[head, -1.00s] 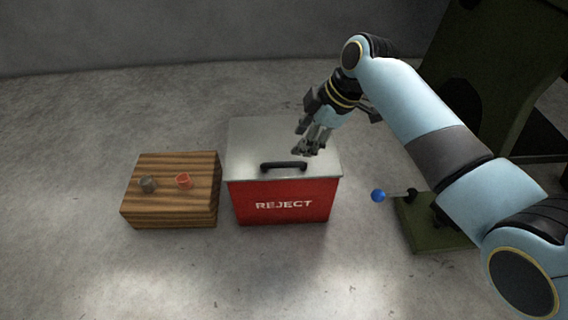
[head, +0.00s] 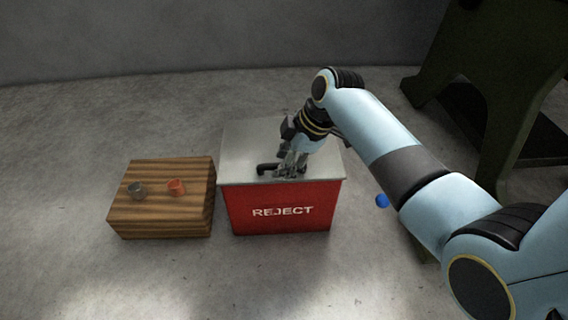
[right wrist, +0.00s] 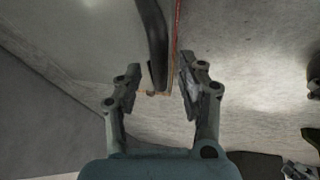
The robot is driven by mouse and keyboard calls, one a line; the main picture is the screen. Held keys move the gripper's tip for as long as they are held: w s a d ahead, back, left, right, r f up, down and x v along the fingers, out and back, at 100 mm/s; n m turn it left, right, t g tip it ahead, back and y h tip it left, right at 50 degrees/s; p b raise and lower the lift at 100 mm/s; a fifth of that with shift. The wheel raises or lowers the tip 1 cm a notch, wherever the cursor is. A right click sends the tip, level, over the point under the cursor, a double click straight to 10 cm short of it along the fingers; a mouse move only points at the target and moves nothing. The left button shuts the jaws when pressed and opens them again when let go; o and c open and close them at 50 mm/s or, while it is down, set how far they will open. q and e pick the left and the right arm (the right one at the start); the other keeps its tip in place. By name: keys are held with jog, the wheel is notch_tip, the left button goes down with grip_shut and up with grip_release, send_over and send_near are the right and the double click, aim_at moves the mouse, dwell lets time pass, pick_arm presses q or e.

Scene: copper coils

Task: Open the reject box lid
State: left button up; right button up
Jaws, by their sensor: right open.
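The red reject box (head: 282,211) stands on the floor with its grey metal lid (head: 240,147) closed. The lid's black bar handle (head: 265,169) lies near the front edge. My right gripper (head: 290,169) is open at the handle's right end and hides part of it. In the right wrist view, the handle (right wrist: 153,42) runs down from the top and its end lies between the open fingers of the gripper (right wrist: 158,92). I cannot tell whether the fingers touch it. My left gripper is not in view.
A striped wooden block (head: 160,215) stands left of the box, with a grey cup-like piece (head: 136,190) and a red one (head: 176,187) on top. A blue ball knob (head: 381,201) is right of the box. A dark green machine (head: 500,75) stands at the back right.

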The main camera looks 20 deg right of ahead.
jog(key=shift+f, duration=0.1)
jog(key=shift+c, duration=0.5)
grip_shut()
